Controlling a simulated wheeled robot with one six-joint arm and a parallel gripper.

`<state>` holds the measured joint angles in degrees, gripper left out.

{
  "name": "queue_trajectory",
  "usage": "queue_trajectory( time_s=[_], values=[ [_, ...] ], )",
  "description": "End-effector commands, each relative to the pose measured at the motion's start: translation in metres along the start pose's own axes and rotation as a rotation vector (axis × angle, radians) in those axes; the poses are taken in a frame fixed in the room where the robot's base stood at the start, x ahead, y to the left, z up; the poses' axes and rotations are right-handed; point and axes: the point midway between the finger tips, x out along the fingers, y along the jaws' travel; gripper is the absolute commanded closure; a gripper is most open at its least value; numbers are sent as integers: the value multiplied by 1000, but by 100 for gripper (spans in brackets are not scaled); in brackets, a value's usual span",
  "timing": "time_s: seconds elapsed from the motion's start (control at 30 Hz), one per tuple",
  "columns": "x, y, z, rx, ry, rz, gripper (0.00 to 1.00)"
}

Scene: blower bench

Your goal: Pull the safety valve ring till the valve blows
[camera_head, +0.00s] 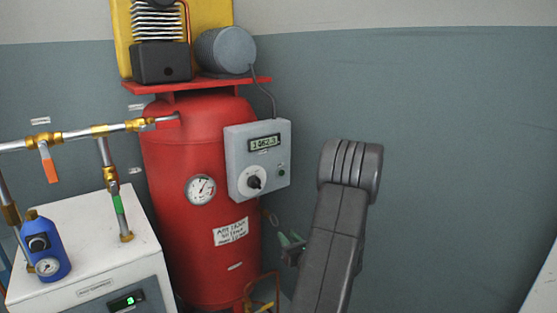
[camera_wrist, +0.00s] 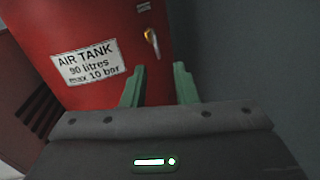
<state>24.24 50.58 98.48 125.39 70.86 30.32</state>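The red air tank (camera_head: 195,150) stands upright against the wall; its side also shows in the wrist view (camera_wrist: 85,30). A small brass valve with a pale ring or loop (camera_wrist: 152,40) sticks out of the tank's side in the wrist view. In the head view the brass valve (camera_head: 267,212) is tiny at the tank's right edge, below the grey control box. My gripper (camera_head: 291,240) has green fingers; in the wrist view its fingers (camera_wrist: 158,76) are apart with nothing between them. The valve lies beyond the fingertips, roughly in line with the gap, and does not touch them.
The grey control box (camera_head: 237,143) reads about 1462.3 and juts from the tank above my gripper. A pressure gauge (camera_head: 200,189) sits on the tank front. A white cabinet (camera_head: 75,240) and pipes (camera_head: 70,136) stand at left. Right of my arm is bare wall (camera_head: 460,150).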

Motion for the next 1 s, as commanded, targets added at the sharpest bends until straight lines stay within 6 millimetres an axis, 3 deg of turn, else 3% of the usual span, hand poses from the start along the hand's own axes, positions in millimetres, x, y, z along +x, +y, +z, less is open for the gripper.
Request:
queue_trajectory(
  time_s=[0.2, 0.43, 1.0],
  values=[
    [45, 1, -2, -1, -1, 5, 74],
    [79, 2, 0, 1, 1, 4, 74],
    [74, 2, 0, 0, 0, 2, 74]
  ],
)
